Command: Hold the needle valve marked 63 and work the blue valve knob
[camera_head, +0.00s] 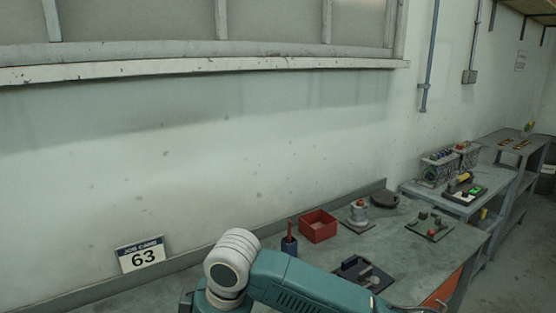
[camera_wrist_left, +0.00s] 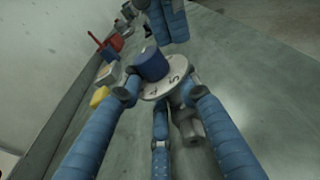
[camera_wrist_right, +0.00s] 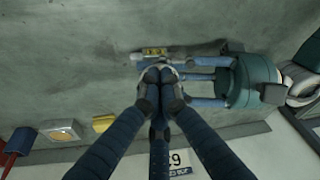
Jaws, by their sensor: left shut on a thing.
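The needle valve shows in the left wrist view as a grey body (camera_wrist_left: 192,130) under a pale round dial (camera_wrist_left: 150,92) with figures including 4 and 5. Its blue knob (camera_wrist_left: 152,64) stands on the dial. My left gripper (camera_wrist_left: 156,95) is shut on the valve, its fingers around the body. My right gripper (camera_wrist_right: 160,80) has its fingertips close together over the valve in the right wrist view, mostly hiding the knob. In the left wrist view its fingers are just beyond the knob, seemingly apart from it. I cannot read a 63 on the valve.
A job card (camera_head: 141,256) reading 63 leans at the wall. On the bench (camera_head: 420,260) are a red bin (camera_head: 318,226), a blue cup (camera_head: 289,245) and a dark tray (camera_head: 362,273). A yellow block (camera_wrist_right: 103,123) lies near the wall. Bare bench surrounds the valve.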

